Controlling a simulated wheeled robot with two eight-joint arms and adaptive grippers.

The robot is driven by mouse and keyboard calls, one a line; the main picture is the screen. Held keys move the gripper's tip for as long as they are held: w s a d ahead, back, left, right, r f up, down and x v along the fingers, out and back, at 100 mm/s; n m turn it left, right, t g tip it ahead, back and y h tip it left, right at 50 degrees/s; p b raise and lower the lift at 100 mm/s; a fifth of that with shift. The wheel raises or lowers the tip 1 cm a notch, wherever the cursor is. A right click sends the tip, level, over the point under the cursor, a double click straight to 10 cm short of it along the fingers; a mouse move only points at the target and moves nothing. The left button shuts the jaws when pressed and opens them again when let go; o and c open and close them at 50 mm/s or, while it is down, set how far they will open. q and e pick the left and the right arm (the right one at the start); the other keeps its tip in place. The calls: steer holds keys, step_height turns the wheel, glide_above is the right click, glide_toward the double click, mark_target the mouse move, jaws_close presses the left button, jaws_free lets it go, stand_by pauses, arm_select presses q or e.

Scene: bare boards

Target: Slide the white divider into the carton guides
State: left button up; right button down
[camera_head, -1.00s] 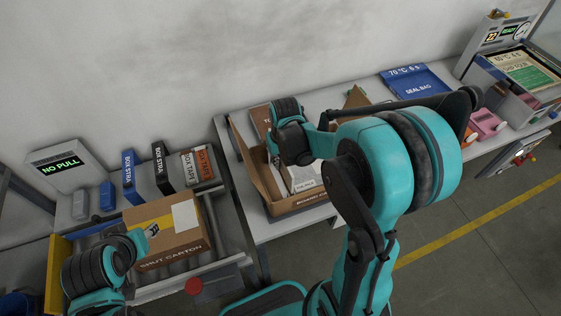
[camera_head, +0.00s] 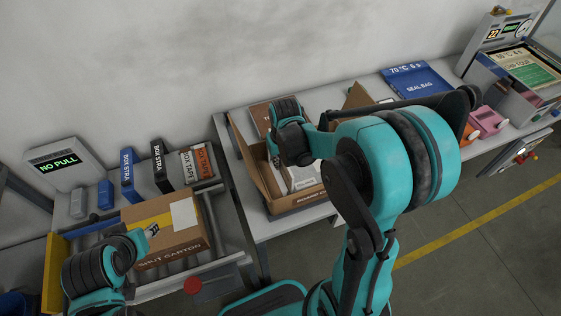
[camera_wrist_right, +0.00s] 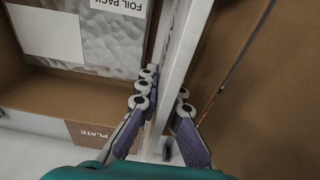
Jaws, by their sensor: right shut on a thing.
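The white divider (camera_wrist_right: 180,55) is a thin upright panel seen nearly edge-on in the right wrist view. My right gripper (camera_wrist_right: 165,95) is shut on it, one finger on each side. The divider stands within the open carton (camera_head: 301,198), beside a foil pack (camera_wrist_right: 95,32). The carton's brown inside wall (camera_wrist_right: 265,90) is to its right. The divider's lower end and the guides cannot be made out. In the head view my right wrist covers much of the carton. My left gripper (camera_head: 140,243) is by the shut carton (camera_head: 168,237); its fingers are unclear.
The left bench holds the shut carton on rollers, upright tape and strap boxes (camera_head: 196,166), and a NO PULL display (camera_head: 57,163). A blue seal bag tray (camera_head: 418,82) and a sealing machine (camera_head: 515,75) stand at right. A PLATE box (camera_wrist_right: 100,135) is outside the carton.

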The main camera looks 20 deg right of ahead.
mark_target(280, 180)
steer(key=shift+f+b, duration=3.35)
steer(key=shift+f, duration=0.65)
steer(key=c, duration=1.6)
jaws_free()
steer(key=r, duration=0.4)
steer(key=s+r, duration=0.1)
steer(key=r, duration=0.7)
steer(key=shift+s, duration=0.25)
